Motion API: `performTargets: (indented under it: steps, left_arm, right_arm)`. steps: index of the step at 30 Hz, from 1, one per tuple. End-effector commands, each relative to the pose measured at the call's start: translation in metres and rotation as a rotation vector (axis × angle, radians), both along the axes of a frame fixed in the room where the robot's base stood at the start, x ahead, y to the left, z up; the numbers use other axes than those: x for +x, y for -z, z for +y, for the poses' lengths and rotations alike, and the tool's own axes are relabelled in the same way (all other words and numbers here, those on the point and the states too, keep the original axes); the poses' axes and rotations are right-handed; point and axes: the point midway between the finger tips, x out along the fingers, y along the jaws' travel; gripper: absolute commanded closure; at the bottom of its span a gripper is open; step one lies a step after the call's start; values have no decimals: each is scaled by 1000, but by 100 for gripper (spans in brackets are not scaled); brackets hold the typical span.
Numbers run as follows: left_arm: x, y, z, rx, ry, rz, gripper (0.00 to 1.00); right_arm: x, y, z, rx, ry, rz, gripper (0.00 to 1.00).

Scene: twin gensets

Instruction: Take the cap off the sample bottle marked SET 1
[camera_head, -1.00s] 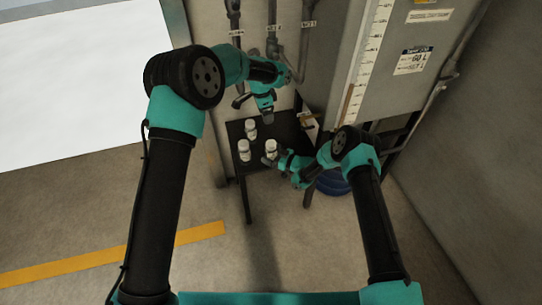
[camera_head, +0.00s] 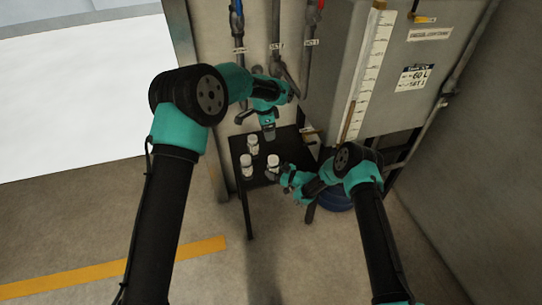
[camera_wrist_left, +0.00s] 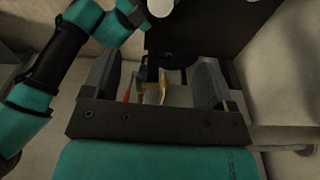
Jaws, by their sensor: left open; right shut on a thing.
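Three small white-capped sample bottles stand on a black table: one at the back (camera_head: 252,143), one at the front left (camera_head: 247,167), one at the right (camera_head: 273,161). Their markings are too small to read, so I cannot tell which is SET 1. My right gripper (camera_head: 279,172) is shut on the right bottle, low on its side; its fingers are barely visible. My left gripper (camera_head: 269,132) points down, open and empty, above the table's back, behind the bottles. In the left wrist view its jaws (camera_wrist_left: 160,88) are wide apart; a white round shape (camera_wrist_left: 160,8), apparently a bottle, shows at the top.
Labelled pipes (camera_head: 275,35) run down the wall behind the table (camera_head: 290,145). A grey tank (camera_head: 400,90) with a level scale stands at the right. A blue round container (camera_head: 335,198) is below it. A brass fitting (camera_wrist_left: 161,88) shows beyond the left jaws.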

Motion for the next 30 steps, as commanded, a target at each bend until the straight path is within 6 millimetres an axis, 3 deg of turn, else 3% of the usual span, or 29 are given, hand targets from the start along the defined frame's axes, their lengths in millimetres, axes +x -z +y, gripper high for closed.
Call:
performTargets:
  steps: [8, 30]
  left_arm:
    - [-8, 18, 7, 17, 285, -20, 21]
    - [-40, 75, 29, 39, 1316, -94, 21]
  right_arm:
    - [0, 0, 0, 0, 0, 0, 100]
    - [0, 0, 0, 0, 0, 0, 100]
